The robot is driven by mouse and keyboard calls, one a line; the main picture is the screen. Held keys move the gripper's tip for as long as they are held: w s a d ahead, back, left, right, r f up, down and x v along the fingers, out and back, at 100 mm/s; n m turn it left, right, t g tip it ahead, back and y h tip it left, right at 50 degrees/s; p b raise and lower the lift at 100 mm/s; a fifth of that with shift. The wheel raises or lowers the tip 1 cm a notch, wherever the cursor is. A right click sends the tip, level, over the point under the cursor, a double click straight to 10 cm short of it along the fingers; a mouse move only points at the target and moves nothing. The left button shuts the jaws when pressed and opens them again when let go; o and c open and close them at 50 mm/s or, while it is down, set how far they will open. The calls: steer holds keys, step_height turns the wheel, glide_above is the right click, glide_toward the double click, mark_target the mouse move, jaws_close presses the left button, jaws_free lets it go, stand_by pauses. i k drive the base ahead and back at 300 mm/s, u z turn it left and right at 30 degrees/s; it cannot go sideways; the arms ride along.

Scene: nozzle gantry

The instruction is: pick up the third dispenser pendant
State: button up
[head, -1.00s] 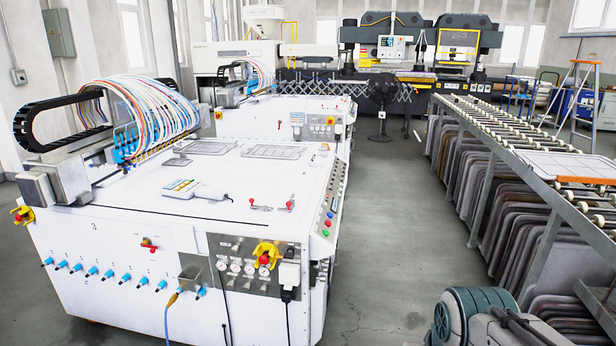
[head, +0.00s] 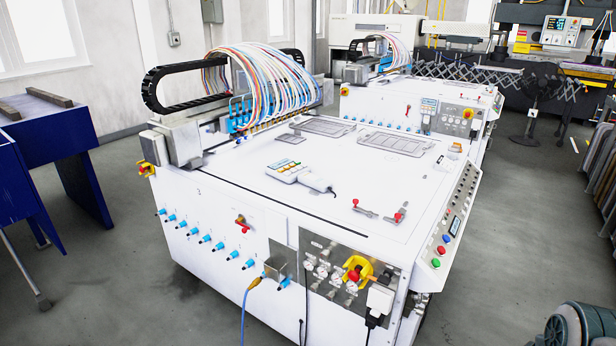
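A white pendant (head: 288,171) with several coloured buttons lies flat on the white top of the nearest gantry machine (head: 240,200). Its narrower end points right, with a short dark cable there. A small mark on this machine's front panel reads as a 3 in the earlier view. A similar small device (head: 428,104) shows at the second machine farther back, too small to make out well. My gripper is not in view, so its state does not show.
Blue tables (head: 60,150) stand at the left. Red-handled clamps (head: 380,211) lie on the machine top. Blue fittings, a yellow-and-red switch (head: 357,272) and a cable (head: 244,310) stick out in front. A grey-green motor (head: 582,328) is at the lower right. Floor shows between.

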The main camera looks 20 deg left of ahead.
mark_target(304, 176)
steer(key=u, duration=2.2)
steer(key=i, duration=3.05)
steer(key=z, duration=2.15)
steer(key=i, duration=0.5)
steer(key=u, duration=0.1)
